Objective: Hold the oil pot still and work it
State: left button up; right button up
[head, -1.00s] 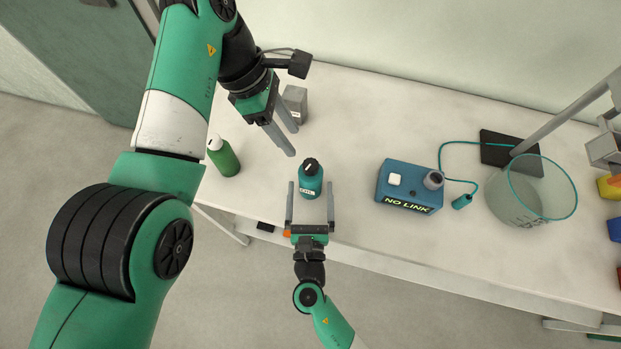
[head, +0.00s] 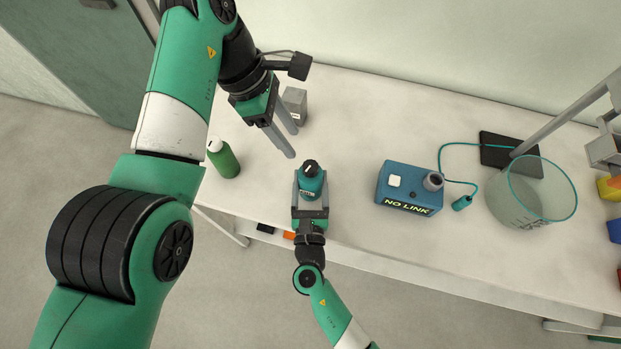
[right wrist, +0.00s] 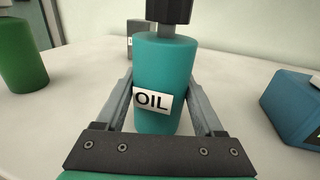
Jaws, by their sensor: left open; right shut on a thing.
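The oil pot (head: 312,186) is a teal cylinder with a black knob on top that bears a white mark. It stands upright on the bench. In the right wrist view the pot (right wrist: 163,75) shows its white OIL label facing me. My right gripper (head: 311,192) comes from the bench's front edge and is shut on the pot, one finger on each side; its fingers also show in the right wrist view (right wrist: 160,105). My left gripper (head: 291,144) is open and empty, up and left of the pot, apart from it.
A green bottle (head: 224,158) stands left of the pot, and a grey block (head: 295,103) behind it. A blue NO LINK box (head: 407,190) is to the right, with a cabled teal plug (head: 462,202). A glass vessel (head: 525,195) stands further right. Bench between pot and box is clear.

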aim_at(306, 167)
pick_arm(q)
jog(key=shift+o, duration=1)
jog(key=d+f+m, duration=0.1)
jog(key=m, duration=0.9)
jog(key=d+f+m+t, duration=0.1)
jog(key=m, duration=1)
jog(key=d+f+m+h, duration=0.1)
jog(key=m, duration=1)
jog(key=shift+s+d+f+t, duration=0.15)
jog(key=shift+s+t, duration=0.25)
jog(key=shift+f, duration=3.6)
